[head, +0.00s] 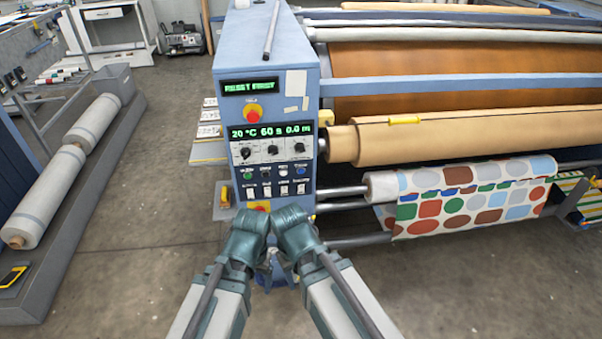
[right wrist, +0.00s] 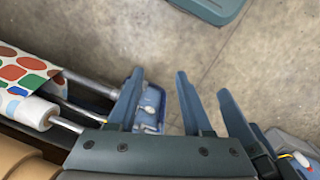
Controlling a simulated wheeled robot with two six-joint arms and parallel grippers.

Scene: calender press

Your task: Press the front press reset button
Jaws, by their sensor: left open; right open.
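The blue press cabinet (head: 265,60) faces me with a dark control panel (head: 272,150). The panel's lower row holds a green button (head: 248,176), a black one (head: 266,174), a white one (head: 283,172) and a blue one (head: 300,170). Their labels are too small to read, so I cannot tell for sure which is reset. The upper display (head: 250,87) seems to read "RESET FIRST". My left gripper (head: 263,272) is open, below the panel and apart from the buttons. My right gripper (right wrist: 159,75) is open and empty, close beside it; my wrists partly hide it in the head view.
A red stop button (head: 253,115) sits above the lower display (head: 271,131). Another yellow-based red one (head: 258,206) is partly hidden behind my wrists. Patterned fabric (head: 470,200) and a tan roll (head: 440,138) extend right. A grey rack (head: 95,190) stands left; floor between is clear.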

